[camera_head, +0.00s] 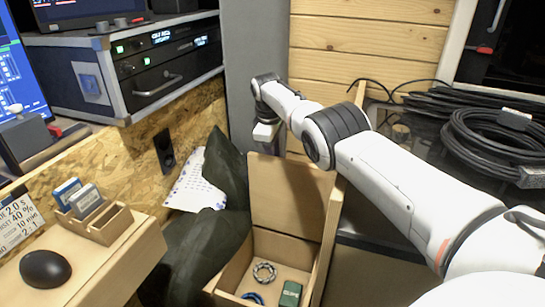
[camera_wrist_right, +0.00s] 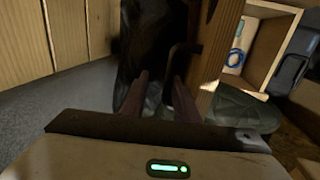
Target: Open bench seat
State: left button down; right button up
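The bench seat is a light wood box (camera_head: 233,279), seen from above at the bottom centre of the head view, and its inside is visible. A tan panel (camera_head: 292,195) stands upright at its back. My right arm reaches in from the right, and its hand is above and behind that panel. In the right wrist view my right gripper (camera_wrist_right: 160,98) shows two fingers apart with a gap between them. A dark bar-like handle (camera_wrist_right: 180,55) is just beyond the fingertips; contact cannot be told. The box also shows in the wrist view (camera_wrist_right: 286,22). My left gripper is out of view.
Inside the box lie a metal ring (camera_head: 264,273), a blue ring (camera_head: 252,298) and a green item (camera_head: 290,293). Dark green fabric (camera_head: 222,225) drapes along its left. A desk with a mouse (camera_head: 46,269) is at left; coiled cables (camera_head: 490,140) lie at right.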

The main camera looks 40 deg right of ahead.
jog(key=r+p, duration=0.4)
jog(key=p, duration=0.1)
jog(key=shift+a, duration=0.4)
notch_tip(320, 180, up, 6)
jog(key=a, duration=0.1)
jog(key=shift+s+a+r+p, duration=0.15)
jog(key=shift+s+r+p, duration=0.15)
jog(key=shift+s, duration=0.1)
jog(key=shift+f, duration=0.1)
